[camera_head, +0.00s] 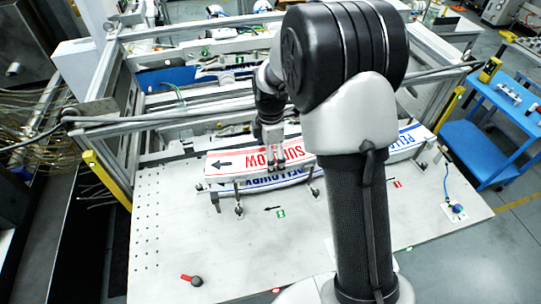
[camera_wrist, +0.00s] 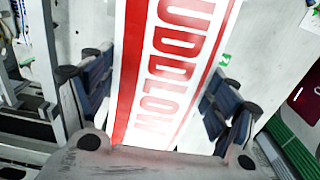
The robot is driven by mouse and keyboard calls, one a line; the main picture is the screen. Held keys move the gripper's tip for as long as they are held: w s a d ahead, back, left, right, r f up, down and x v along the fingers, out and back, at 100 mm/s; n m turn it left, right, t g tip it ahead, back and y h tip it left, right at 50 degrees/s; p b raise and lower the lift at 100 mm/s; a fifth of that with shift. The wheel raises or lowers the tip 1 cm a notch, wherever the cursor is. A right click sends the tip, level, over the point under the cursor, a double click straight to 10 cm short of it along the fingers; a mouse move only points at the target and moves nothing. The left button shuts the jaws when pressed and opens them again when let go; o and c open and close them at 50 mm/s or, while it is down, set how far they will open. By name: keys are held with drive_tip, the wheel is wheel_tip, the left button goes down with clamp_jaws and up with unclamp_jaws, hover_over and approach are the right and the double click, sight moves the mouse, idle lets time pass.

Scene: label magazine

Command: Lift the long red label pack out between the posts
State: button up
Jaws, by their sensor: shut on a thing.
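The long red label pack (camera_head: 232,160), white with red lettering and a black arrow, lies lengthwise left to right in the head view. My gripper (camera_head: 274,160) comes down on it from above. In the wrist view the red pack (camera_wrist: 165,75) runs between my gripper's two fingers (camera_wrist: 160,95), and the jaws are shut on it. A blue-lettered pack (camera_head: 262,184) shows just below and in front of it. Thin posts (camera_head: 237,203) stand along the front edge. My arm hides the red pack's right part. I cannot tell whether it touches the pack below.
Another blue-lettered pack (camera_head: 408,141) lies to the right, behind my arm. The pale perforated table (camera_head: 180,240) is mostly clear in front. An aluminium frame bar (camera_head: 160,122) crosses behind. A blue cart (camera_head: 480,150) stands at the right.

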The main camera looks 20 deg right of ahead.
drive_tip(key=shift+r+p, duration=1.3)
drive_tip(key=shift+r, duration=2.35)
